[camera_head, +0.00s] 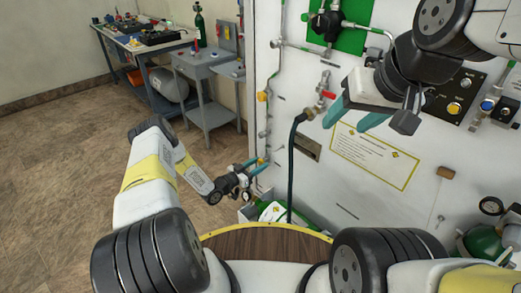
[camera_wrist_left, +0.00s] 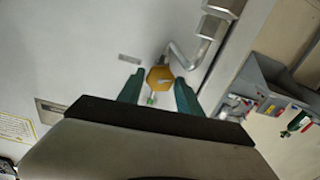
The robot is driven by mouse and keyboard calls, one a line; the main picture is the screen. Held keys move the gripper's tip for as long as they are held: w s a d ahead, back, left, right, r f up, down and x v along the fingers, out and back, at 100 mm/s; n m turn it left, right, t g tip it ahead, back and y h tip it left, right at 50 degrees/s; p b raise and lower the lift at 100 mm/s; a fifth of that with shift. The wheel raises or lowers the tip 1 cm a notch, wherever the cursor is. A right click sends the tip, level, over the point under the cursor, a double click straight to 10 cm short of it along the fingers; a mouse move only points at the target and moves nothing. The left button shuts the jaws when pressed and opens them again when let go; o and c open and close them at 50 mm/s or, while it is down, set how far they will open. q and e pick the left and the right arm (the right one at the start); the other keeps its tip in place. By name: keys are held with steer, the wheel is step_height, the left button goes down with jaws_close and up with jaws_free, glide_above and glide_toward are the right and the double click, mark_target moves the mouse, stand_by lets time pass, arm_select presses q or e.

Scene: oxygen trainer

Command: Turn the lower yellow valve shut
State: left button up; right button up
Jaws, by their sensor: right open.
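The lower yellow valve (camera_head: 261,161) is low on the left edge of the white panel, partly hidden by my left gripper (camera_head: 256,168). In the left wrist view the yellow valve (camera_wrist_left: 160,77) shows between the two teal fingertips of my left gripper (camera_wrist_left: 159,86), near their ends. The fingers are apart, one on each side of it; I cannot tell whether either touches it. An upper yellow valve (camera_head: 262,96) sits higher on the same pipe. My right gripper (camera_head: 350,115) is open and empty in front of the panel.
A black hose (camera_head: 291,165) hangs down the panel to the right of my left gripper. A green cylinder (camera_head: 272,211) lies below.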

arm_select(q)
steer(key=shift+o, duration=0.9)
steer(key=v, duration=0.8)
steer(key=shift+w+r, duration=0.1)
steer(key=shift+w, duration=0.05)
